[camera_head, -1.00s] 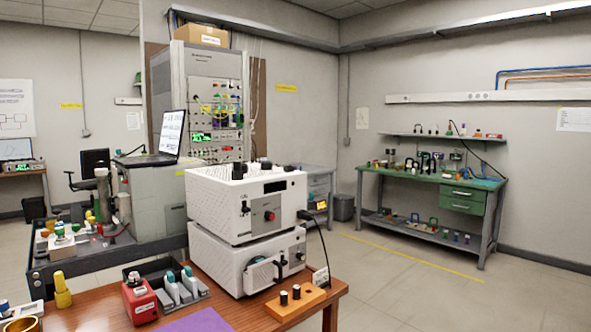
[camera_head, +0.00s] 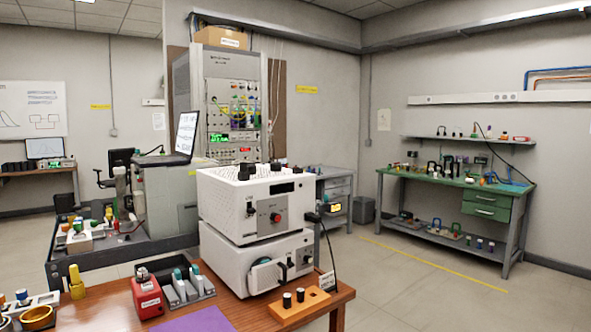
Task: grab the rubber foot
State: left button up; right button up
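I cannot clearly make out which thing is the rubber foot. Two small dark cylinders with pale tops stand in an orange block (camera_head: 313,305) at the table's front right; the left cylinder (camera_head: 287,300) and the right cylinder (camera_head: 300,295) are candidates. Several small black pieces (camera_head: 245,173) also sit on top of the upper white instrument (camera_head: 240,208), too small to identify. Neither of my grippers is in view.
The brown table (camera_head: 95,311) also bears a lower white instrument (camera_head: 235,262), a red box (camera_head: 147,297), a grey rack (camera_head: 185,288), a yellow bottle (camera_head: 76,285) and a purple sheet (camera_head: 195,320). A green workbench (camera_head: 450,190) stands at right. The floor (camera_head: 420,290) between is clear.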

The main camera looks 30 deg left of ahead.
aim_at(252, 167)
jog(key=i, duration=1.55)
jog(key=u, duration=1.75)
